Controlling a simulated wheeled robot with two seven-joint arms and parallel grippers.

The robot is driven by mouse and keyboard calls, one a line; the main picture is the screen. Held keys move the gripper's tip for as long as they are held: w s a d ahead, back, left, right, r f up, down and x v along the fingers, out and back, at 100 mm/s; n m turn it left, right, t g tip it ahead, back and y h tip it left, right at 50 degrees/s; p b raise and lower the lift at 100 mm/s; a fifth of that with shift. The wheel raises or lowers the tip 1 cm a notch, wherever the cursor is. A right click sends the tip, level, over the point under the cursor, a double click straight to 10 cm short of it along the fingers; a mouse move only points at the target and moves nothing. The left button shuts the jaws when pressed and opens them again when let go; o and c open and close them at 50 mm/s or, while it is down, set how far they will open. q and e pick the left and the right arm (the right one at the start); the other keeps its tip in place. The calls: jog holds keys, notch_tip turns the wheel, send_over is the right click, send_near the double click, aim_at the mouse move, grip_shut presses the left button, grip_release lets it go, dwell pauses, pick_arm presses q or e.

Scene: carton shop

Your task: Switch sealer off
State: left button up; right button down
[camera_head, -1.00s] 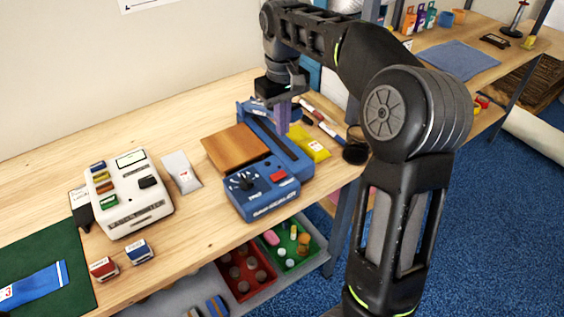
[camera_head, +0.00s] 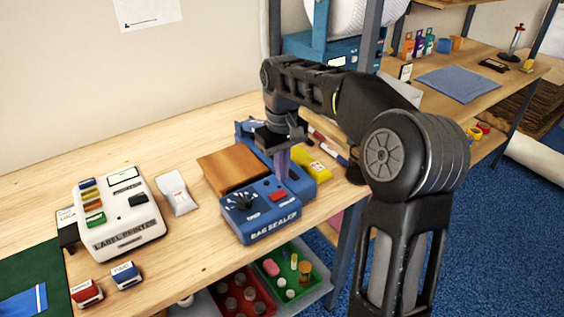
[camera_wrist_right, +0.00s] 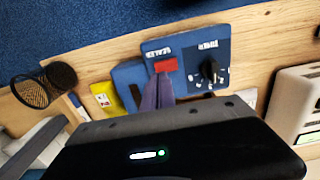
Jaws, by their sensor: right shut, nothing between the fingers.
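The blue bag sealer (camera_head: 262,224) stands on the wooden bench, with a black dial and a red switch (camera_head: 278,196) on its front panel. The sealer also shows in the right wrist view (camera_wrist_right: 220,50), with its red switch (camera_wrist_right: 166,65) just beyond my fingertips. My right gripper (camera_head: 284,176) is shut and empty, pointing down over the sealer just behind the red switch. In the wrist view its purple-grey fingers (camera_wrist_right: 158,82) lie together close to the switch. Whether they touch it I cannot tell. My left gripper is not in view.
A yellow packet (camera_head: 313,165) lies right of the sealer. A white label printer (camera_head: 118,215), a grey-white pouch (camera_head: 176,192) and two stamps stand left. Bins with small parts (camera_head: 287,271) sit below the bench edge.

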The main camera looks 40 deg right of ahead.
aim_at(282, 193)
notch_tip(282, 193, down, 4)
jog(key=shift+r, duration=0.2)
jog(key=shift+f, duration=0.45)
jog(key=shift+f, duration=0.2)
jog(key=shift+a, duration=0.1)
